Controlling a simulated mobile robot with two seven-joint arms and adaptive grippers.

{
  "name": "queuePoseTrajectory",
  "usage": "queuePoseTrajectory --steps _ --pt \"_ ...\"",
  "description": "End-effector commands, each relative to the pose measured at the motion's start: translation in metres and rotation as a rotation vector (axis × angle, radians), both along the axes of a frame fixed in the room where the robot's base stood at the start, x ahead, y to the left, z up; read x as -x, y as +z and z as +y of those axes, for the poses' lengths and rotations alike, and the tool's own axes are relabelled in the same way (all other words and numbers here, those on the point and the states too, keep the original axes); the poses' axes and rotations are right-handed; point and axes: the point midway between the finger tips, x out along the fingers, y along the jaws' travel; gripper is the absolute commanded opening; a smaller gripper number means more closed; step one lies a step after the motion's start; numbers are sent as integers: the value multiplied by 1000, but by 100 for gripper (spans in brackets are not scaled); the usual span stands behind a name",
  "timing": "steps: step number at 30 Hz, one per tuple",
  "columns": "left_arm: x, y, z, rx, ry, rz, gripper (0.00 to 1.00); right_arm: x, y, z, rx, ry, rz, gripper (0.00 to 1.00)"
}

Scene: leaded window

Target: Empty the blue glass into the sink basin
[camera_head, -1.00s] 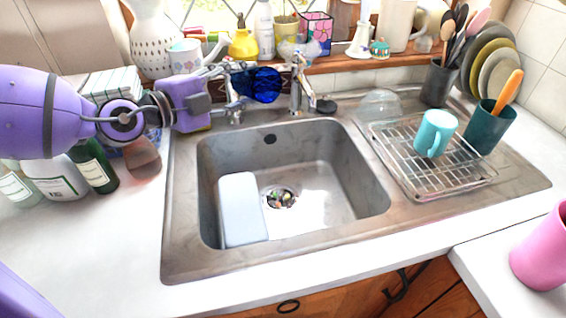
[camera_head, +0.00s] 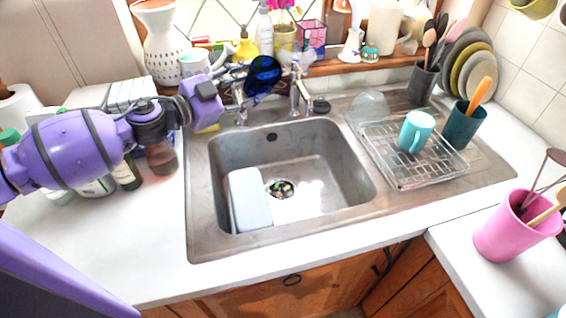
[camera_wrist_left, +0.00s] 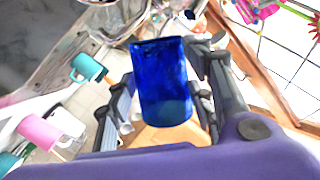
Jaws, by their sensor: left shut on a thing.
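The blue glass (camera_head: 264,76) is dark, see-through blue and is held at the back of the sink, near the taps. It is tilted, and whether anything is in it cannot be told. My left gripper (camera_head: 246,79) is shut on it. In the left wrist view the glass (camera_wrist_left: 165,85) sits between the two fingers. The grey metal sink basin (camera_head: 325,195) lies below and in front of the glass. My right gripper is not in view.
A pale block (camera_head: 250,200) lies in the basin beside the drain (camera_head: 281,188). A tap (camera_head: 296,92) stands close to the glass. A drying rack (camera_head: 430,172) with a turquoise mug (camera_head: 416,132) is on the right. Bottles and ornaments line the sill behind.

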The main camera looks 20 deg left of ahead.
Motion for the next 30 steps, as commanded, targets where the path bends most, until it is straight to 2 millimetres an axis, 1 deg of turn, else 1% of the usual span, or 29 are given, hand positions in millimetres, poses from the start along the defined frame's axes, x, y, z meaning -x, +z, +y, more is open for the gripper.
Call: queuePoseTrajectory --steps 1,5,12,18,24,30 --pt "-2 22 3 42 2 -3 0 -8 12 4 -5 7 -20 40" --pt "-4 35 9 145 -3 38 0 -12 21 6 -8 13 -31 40" --pt "-10 40 21 396 -5 143 0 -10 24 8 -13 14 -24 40" --pt "-13 45 26 537 -7 203 0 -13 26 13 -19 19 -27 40" --pt "-14 45 28 593 -8 228 0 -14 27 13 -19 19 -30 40" --pt "-14 45 28 597 -8 230 0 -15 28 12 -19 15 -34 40"
